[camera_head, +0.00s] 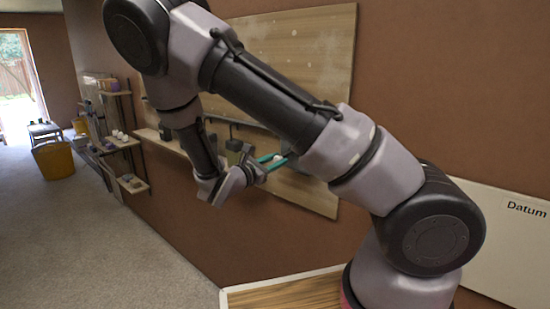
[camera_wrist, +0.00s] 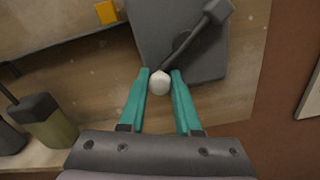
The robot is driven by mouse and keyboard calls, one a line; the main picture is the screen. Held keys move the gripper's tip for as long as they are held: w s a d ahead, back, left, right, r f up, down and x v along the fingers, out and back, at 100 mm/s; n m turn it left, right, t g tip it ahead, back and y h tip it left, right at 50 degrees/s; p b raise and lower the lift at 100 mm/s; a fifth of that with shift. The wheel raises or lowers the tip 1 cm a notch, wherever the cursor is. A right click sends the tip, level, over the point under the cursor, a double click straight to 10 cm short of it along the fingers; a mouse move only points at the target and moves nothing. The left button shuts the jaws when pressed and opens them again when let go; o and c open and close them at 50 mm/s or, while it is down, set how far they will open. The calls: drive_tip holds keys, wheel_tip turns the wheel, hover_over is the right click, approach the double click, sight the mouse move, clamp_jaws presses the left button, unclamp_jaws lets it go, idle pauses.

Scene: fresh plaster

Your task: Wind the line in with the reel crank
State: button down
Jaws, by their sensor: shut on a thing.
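The reel (camera_wrist: 150,35) is a dark grey block on the wooden board in the wrist view. Its dark crank arm (camera_wrist: 192,38) slants from a hub at upper right down to a white round crank knob (camera_wrist: 159,84). My gripper (camera_wrist: 160,74) has its teal fingers on both sides of the knob and is shut on it. In the head view my gripper (camera_head: 270,162) reaches to the board, and my own arm hides most of the reel. I cannot make out the line.
The wooden board (camera_head: 290,45) hangs on a brown wall. An olive container with a dark top (camera_wrist: 50,125) stands on a ledge (camera_wrist: 38,158) at left. An orange-yellow block (camera_wrist: 106,12) is near the reel.

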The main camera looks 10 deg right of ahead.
drive_tip(key=n, duration=0.2)
drive_tip(key=f+n, duration=0.1)
drive_tip(key=shift+s+d+n, duration=0.3)
drive_tip(key=shift+s, duration=0.1)
drive_tip(key=shift+s+d+f+n, duration=0.15)
drive_tip(key=shift+s+n, duration=0.1)
drive_tip(key=shift+n, duration=0.5)
drive_tip(key=shift+s+d+f+n, duration=0.1)
drive_tip(key=shift+s+d+n, duration=0.1)
drive_tip(key=shift+n, duration=0.55)
drive_tip(key=c, duration=0.6)
unclamp_jaws()
drive_tip(key=v, duration=1.1)
